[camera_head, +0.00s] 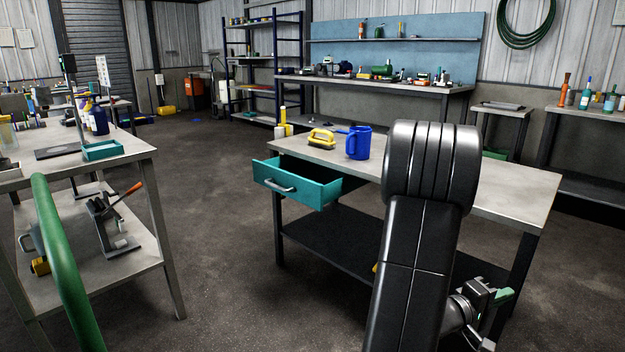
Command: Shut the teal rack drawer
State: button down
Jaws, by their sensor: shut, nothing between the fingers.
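The teal drawer (296,185) is pulled out from under the left end of the workbench (500,185), with a grey bar handle (277,186) on its front. Its open top shows a teal inside that looks empty from here. My gripper (503,296) is low at the right, in front of the bench and well to the right of the drawer, apart from it. It is shut and empty; its fingers are small and partly hidden by my arm. My dark arm stands upright in front of the bench and hides part of its middle.
A dark lower shelf (335,240) spans below. Another table (125,150) with a teal tray (102,150) is at left, near a green hose (62,265). Floor between the tables is clear.

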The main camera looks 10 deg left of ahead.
aim_at(299, 180)
jog(key=i+l+u, duration=0.1)
jog(key=i+u, duration=0.2)
jog(key=u, duration=0.2)
jog(key=i+l+u, duration=0.15)
jog(key=u, duration=0.3)
jog(key=i+l+u, duration=0.35)
jog(key=u, duration=0.15)
jog(key=i+l+u, duration=0.15)
jog(key=l+u, duration=0.2)
jog(key=u, duration=0.15)
jog(key=i+l+u, duration=0.1)
jog(key=l+u, duration=0.4)
jog(key=j, duration=0.1)
